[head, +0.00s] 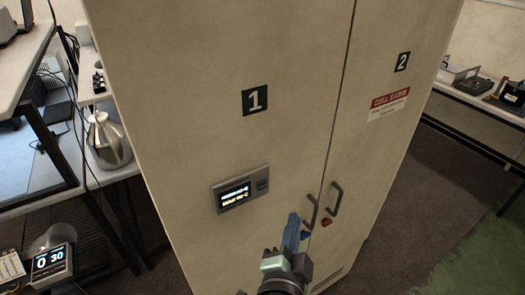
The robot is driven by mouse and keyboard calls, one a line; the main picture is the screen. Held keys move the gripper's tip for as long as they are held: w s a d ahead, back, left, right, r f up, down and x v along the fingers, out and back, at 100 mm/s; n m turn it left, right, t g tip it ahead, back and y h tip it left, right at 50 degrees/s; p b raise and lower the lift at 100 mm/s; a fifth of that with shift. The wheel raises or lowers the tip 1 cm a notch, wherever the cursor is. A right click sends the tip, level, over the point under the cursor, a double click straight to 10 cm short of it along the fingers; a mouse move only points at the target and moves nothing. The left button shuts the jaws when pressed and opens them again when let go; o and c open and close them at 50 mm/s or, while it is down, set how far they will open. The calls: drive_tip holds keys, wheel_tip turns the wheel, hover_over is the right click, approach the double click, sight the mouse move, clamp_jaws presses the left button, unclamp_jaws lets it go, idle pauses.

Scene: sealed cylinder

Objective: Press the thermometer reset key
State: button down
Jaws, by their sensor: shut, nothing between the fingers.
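A small grey panel (241,189) with a lit display is set in the door marked 1 of a tall beige cabinet. It looks like the thermometer. A small dark key area (262,185) sits at the right of its display; its labels are too small to read. My gripper (293,216) is shut and empty, with its blue fingers pointing up. In the picture its tips are below and right of the panel, apart from it, and just left of the door handles. I cannot tell how far the tips are from the door.
Two dark door handles (333,199) flank the door gap, with a blue lock (305,234) and a red lock (326,222) below. A timer-like display (52,262) stands at lower left. Benches flank the cabinet. Dark floor (440,200) is clear at the right.

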sight(262, 185)
drive_tip(key=shift+s+m+g+p, duration=0.45)
drive_tip(key=shift+s+p, duration=0.2)
drive_tip(key=shift+p, duration=0.45)
drive_tip(key=w+a+b, duration=0.4)
drive_tip(key=w+a, duration=0.1)
drive_tip(key=w, duration=0.2)
drive_tip(key=shift+a, duration=0.15)
drive_tip(key=shift+w, duration=0.2)
idle(1.5)
drive_tip(key=shift+w+a+b, duration=0.2)
drive_tip(key=shift+w+b, duration=0.05)
drive_tip(key=shift+b, duration=0.25)
